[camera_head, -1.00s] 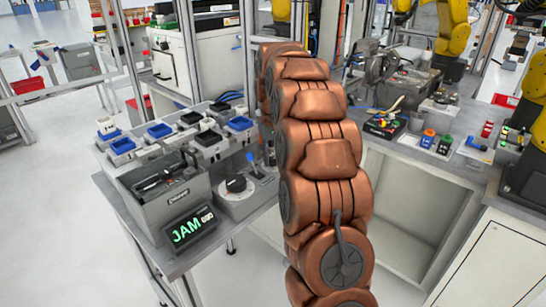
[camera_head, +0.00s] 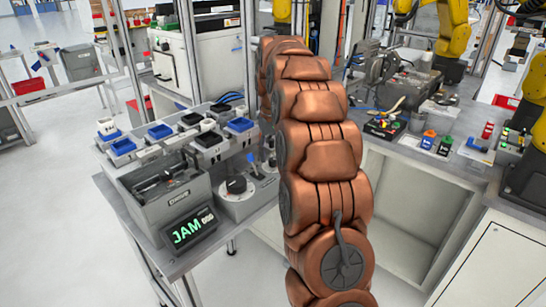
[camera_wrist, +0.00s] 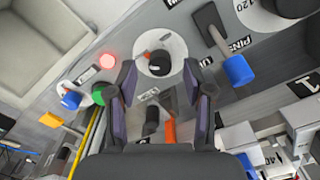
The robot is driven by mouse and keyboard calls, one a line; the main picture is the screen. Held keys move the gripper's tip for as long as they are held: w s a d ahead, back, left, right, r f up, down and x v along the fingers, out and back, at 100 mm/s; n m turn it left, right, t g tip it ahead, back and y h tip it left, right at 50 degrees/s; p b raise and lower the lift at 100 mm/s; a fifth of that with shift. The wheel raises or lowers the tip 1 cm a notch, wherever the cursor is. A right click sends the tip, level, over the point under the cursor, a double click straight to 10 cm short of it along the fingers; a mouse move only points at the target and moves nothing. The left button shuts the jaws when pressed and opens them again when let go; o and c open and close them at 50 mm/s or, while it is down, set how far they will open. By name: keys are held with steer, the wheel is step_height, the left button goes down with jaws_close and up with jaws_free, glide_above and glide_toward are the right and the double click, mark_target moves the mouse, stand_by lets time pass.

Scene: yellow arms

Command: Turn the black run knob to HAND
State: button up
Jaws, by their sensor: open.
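In the wrist view a black knob (camera_wrist: 158,63) sits on a round white plate on the grey panel. I take it to be the run knob; its label and pointer position cannot be read. My gripper (camera_wrist: 160,72) is open, its two dark fingers on either side of the lower part of the plate. The knob shows between and just beyond the fingertips; I cannot tell the gap in depth, and nothing is held. In the head view my copper arm hides my gripper and this knob.
In the wrist view a red lamp (camera_wrist: 107,61) and green button (camera_wrist: 98,94) lie left of the knob, a blue-tipped lever (camera_wrist: 237,70) right. A larger white dial (camera_wrist: 256,16) is top right. In the head view a display (camera_head: 188,231) reads JAM.

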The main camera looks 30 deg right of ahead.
mark_target(273, 160)
step_height(273, 160, up, 5)
steer(key=shift+w+r, duration=0.1)
steer(key=shift+r, duration=0.25)
stand_by(0.6)
